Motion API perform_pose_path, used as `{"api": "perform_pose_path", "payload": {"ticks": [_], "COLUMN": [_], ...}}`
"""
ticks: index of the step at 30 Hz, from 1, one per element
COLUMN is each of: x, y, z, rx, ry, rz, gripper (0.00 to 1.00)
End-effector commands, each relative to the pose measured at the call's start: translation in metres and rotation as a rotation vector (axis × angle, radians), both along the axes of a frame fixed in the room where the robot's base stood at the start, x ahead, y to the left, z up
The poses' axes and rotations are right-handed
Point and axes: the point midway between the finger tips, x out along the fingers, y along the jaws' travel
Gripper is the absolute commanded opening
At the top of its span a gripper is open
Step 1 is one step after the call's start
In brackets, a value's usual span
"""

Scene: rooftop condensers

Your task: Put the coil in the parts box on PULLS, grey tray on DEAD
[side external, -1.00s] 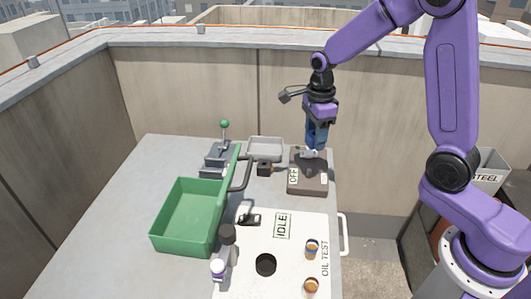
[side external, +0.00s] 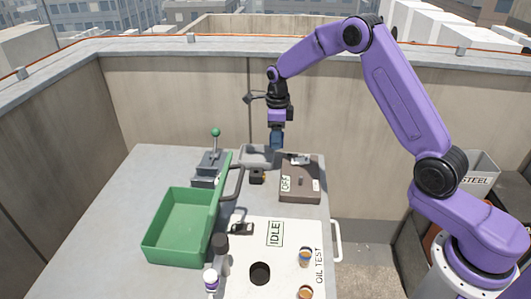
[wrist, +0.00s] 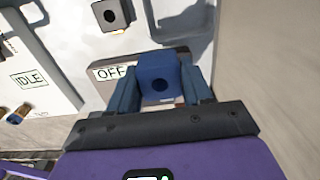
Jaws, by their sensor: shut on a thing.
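My gripper (side external: 277,146) points down near the grey tray (side external: 250,151) at the back of the table. In the wrist view, my gripper (wrist: 160,85) is shut on a blue block-shaped coil (wrist: 158,70) with a dark round hole. In the side view I cannot tell the coil apart from the blue fingers. The green box (side external: 180,229) is open at the left. I cannot read PULLS or DEAD anywhere.
A brown box marked OFF (side external: 300,186) stands right of the tray. A green-knobbed lever device (side external: 209,165) stands left of the tray. A white panel marked IDLE (side external: 289,262) carries small jars. The left tabletop is clear.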

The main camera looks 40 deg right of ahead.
Motion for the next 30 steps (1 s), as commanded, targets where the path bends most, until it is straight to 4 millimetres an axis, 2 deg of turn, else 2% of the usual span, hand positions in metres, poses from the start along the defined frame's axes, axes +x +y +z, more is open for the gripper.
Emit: {"api": "perform_pose_path", "payload": {"ticks": [6, 12, 20, 27, 30], "x": [0.026, 0.042, 0.049, 0.051, 0.051], "y": [0.001, 0.001, 0.001, 0.001, 0.001], "z": [-0.031, -0.049, -0.058, -0.088, -0.091], "rx": [0.000, 0.000, 0.000, 0.000, 0.000], "ry": [0.001, 0.000, -0.001, 0.001, -0.001], "rz": [0.001, 0.001, 0.001, 0.002, 0.002], "gripper": [0.05, 0.05, 0.05, 0.05, 0.05]}}
